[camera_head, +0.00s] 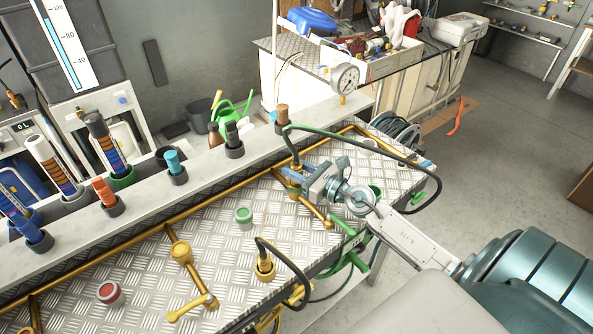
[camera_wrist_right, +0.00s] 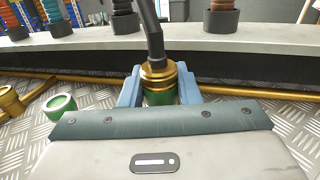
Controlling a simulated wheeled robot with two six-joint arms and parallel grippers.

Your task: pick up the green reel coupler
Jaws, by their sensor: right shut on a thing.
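The green reel coupler (camera_wrist_right: 157,82) is a brass fitting with a green band, on the end of a black hose. It stands upright between the two blue fingers of my right gripper (camera_wrist_right: 158,88), which are shut on it. In the head view my right gripper (camera_head: 292,180) reaches in from the right over the bench, and the coupler (camera_head: 296,166) is partly hidden behind it. Its lower end is hidden in the wrist view by the gripper body, so I cannot tell whether it touches the bench. My left gripper is not in view.
A green cap (camera_head: 244,215) and a red cap (camera_head: 109,293) are on the tread-plate bench (camera_head: 215,245). A second brass coupler (camera_head: 265,268) with a black hose stands near the front edge. Brass pipes (camera_head: 172,234) cross the plate. A grey ledge (camera_head: 205,168) behind carries several coloured fittings.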

